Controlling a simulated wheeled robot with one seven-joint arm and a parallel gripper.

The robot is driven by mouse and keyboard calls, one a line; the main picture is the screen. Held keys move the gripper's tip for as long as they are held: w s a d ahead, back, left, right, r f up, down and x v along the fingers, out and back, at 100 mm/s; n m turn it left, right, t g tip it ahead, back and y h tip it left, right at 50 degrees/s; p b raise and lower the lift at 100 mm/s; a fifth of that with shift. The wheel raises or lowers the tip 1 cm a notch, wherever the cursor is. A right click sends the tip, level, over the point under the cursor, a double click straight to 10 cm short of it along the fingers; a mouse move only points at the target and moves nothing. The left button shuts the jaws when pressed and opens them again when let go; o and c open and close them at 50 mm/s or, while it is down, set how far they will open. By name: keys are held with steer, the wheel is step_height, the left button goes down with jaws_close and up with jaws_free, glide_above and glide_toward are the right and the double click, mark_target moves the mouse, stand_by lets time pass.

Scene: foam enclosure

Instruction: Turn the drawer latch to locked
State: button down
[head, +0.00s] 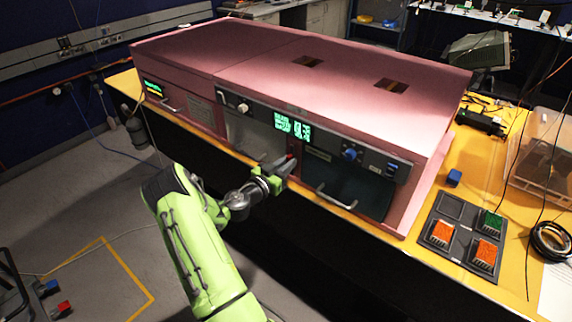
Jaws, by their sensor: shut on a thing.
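A long pink enclosure (340,75) stands on the yellow bench, with dark panels set in its front. My gripper (287,166) is at the front, in the narrow strip between the middle panel (250,137) and the right drawer panel (350,180). It is shut on a small part there that I take to be the drawer latch (291,156). Only a bit of red shows at the fingertips. The fingers hide most of the latch, so I cannot tell which way it is turned.
The right panel has a silver bar handle (336,200) close to my gripper, with a blue knob (350,154) above it. A lit green display (292,127) is above my gripper. A dark tray (465,235) with orange and green blocks and a blue block (454,177) lie on the bench at right.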

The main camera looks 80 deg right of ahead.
steer(key=shift+w+d+f+n+b, duration=0.15)
steer(key=shift+n+b, duration=0.35)
steer(key=shift+n, duration=3.95)
steer(key=shift+w+a+f+n+b, duration=0.15)
steer(key=shift+n+b, duration=0.35)
steer(key=shift+n, duration=3.95)
steer(key=shift+d, duration=0.1)
steer(key=c, duration=1.2)
jaws_free()
steer(key=shift+o, duration=0.2)
